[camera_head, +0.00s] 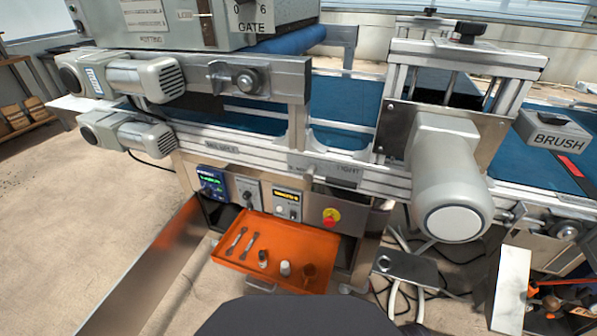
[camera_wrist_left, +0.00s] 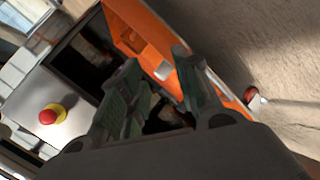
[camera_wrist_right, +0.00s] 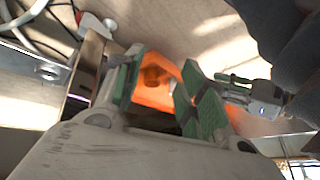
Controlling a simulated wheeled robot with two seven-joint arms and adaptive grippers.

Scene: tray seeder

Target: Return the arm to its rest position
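My left gripper (camera_wrist_left: 160,85) shows in the left wrist view with its green-padded fingers apart. I see nothing held between them. An open orange drawer (camera_wrist_left: 205,75) lies beyond its fingers. My right gripper (camera_wrist_right: 165,80) shows in the right wrist view, also with fingers apart and nothing visibly held. The orange drawer (camera_wrist_right: 152,98) shows behind its fingers. Neither gripper shows in the head view. My distance from the drawer is hard to tell from these frames.
The orange drawer (camera_head: 290,243) stands open below the control panels, holding two flat tools and several small containers. A red emergency button (camera_head: 331,216) is beside it. A grey motor (camera_head: 445,185) juts out at right. Cables lie on the floor.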

